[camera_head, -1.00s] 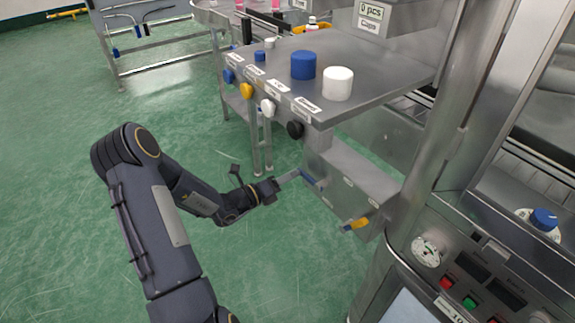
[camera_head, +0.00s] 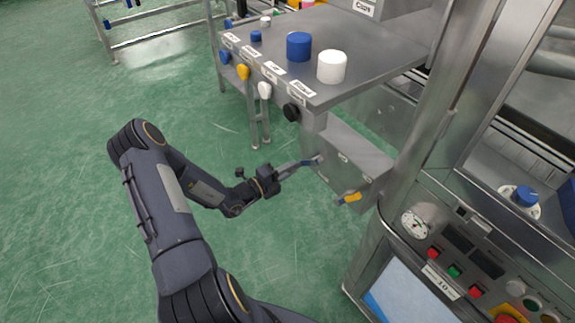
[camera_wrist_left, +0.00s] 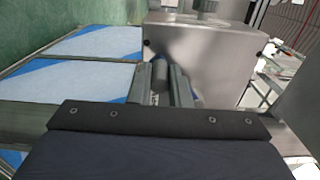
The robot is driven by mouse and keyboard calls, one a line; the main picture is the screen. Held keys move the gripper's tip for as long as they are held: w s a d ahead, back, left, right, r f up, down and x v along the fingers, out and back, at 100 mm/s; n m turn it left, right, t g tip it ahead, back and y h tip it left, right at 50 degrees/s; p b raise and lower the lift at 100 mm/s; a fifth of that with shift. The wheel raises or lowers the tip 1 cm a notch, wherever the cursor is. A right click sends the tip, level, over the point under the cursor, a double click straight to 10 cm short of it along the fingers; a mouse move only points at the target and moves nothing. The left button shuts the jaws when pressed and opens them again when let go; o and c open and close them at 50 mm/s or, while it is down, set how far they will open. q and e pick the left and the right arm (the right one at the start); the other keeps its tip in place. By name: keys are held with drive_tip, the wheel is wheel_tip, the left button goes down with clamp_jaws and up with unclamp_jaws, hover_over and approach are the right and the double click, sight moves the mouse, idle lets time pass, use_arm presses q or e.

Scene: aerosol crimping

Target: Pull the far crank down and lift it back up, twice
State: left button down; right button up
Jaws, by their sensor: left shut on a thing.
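The far crank (camera_head: 311,161) has a blue handle on the side of a grey metal box (camera_head: 345,165). My left gripper (camera_head: 300,164) is at the outer end of this handle and shut on it. The handle lies nearly level, its outer end slightly lower than its box end. In the left wrist view the two fingers (camera_wrist_left: 170,85) point toward the metal box (camera_wrist_left: 205,60), and the fingers hide most of the handle. The near crank (camera_head: 349,198) has a yellow handle and sits lower right on the same box, apart from the gripper. My right gripper is out of view.
A steel table (camera_head: 380,50) above the box carries a blue cap (camera_head: 299,46) and a white cap (camera_head: 332,66). Coloured knobs, including a black one (camera_head: 291,112), line its front edge. A control panel (camera_head: 460,255) stands at right. Green floor at left is open.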

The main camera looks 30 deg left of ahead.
use_arm(q)
drive_tip(key=shift+s+d+f, duration=0.1)
drive_tip(key=shift+f, duration=0.05)
idle(0.3)
drive_tip(key=c, duration=1.3)
unclamp_jaws()
drive_tip(key=shift+c, duration=0.2)
drive_tip(key=v, duration=0.7)
drive_tip(key=shift+s, duration=0.35)
